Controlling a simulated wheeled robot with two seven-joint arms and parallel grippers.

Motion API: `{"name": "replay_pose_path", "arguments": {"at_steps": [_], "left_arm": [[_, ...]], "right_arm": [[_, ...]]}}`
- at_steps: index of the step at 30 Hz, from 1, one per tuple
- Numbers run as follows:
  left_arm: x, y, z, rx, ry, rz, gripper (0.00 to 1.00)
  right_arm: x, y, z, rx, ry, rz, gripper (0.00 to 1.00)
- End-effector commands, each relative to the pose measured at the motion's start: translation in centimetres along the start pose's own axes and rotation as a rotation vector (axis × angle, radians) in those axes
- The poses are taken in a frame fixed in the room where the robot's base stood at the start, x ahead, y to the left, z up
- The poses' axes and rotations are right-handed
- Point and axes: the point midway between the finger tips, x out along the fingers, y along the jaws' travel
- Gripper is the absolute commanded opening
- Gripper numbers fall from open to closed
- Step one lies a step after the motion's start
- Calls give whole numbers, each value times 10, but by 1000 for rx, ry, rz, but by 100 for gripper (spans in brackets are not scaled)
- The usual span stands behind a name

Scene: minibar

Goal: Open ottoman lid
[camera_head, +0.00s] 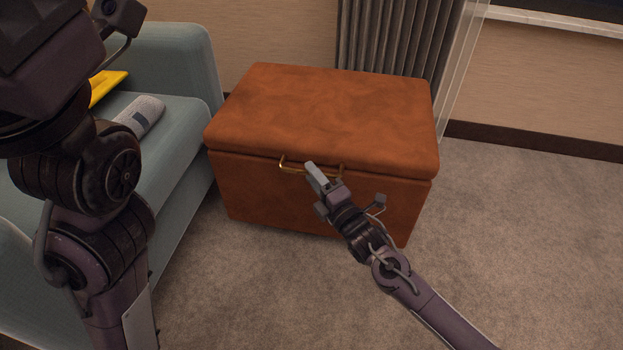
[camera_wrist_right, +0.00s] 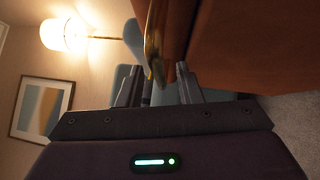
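The orange-brown leather ottoman (camera_head: 310,190) stands in the middle of the head view, its lid (camera_head: 330,110) down and closed. A thin brass handle (camera_head: 284,165) is on the front below the lid's edge. My right gripper (camera_head: 312,170) is at the handle, in front of the lid's edge. In the right wrist view, its two fingers (camera_wrist_right: 159,82) are apart, and the brass handle (camera_wrist_right: 152,50) shows at the gap between their tips. I cannot tell if they touch it. My left arm fills the left side of the head view; its gripper is out of sight.
A light blue sofa (camera_head: 180,65) with a yellow item (camera_head: 107,87) and a rolled grey item (camera_head: 140,115) stands close left of the ottoman. A grey curtain (camera_head: 395,40) hangs behind it. Carpet (camera_head: 530,220) is clear at the right and front.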

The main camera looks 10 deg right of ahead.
Motion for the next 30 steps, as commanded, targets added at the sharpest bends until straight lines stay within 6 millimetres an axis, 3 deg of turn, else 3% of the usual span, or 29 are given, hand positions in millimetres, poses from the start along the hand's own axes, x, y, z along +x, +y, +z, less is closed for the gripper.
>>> {"name": "replay_pose_path", "arguments": {"at_steps": [4, 12, 20, 30], "left_arm": [[0, -2, -4, 11, 10, -3, 0], [2, -3, -4, 13, 10, -5, 0], [2, -2, -4, 12, 10, -4, 0], [3, -3, -4, 12, 10, -4, 0]], "right_arm": [[12, 0, 0, 0, -1, 1, 32], [14, 0, 0, 1, -1, -1, 32], [14, 0, 0, 1, 0, -1, 1], [14, 1, 0, 2, 0, -2, 0]]}}
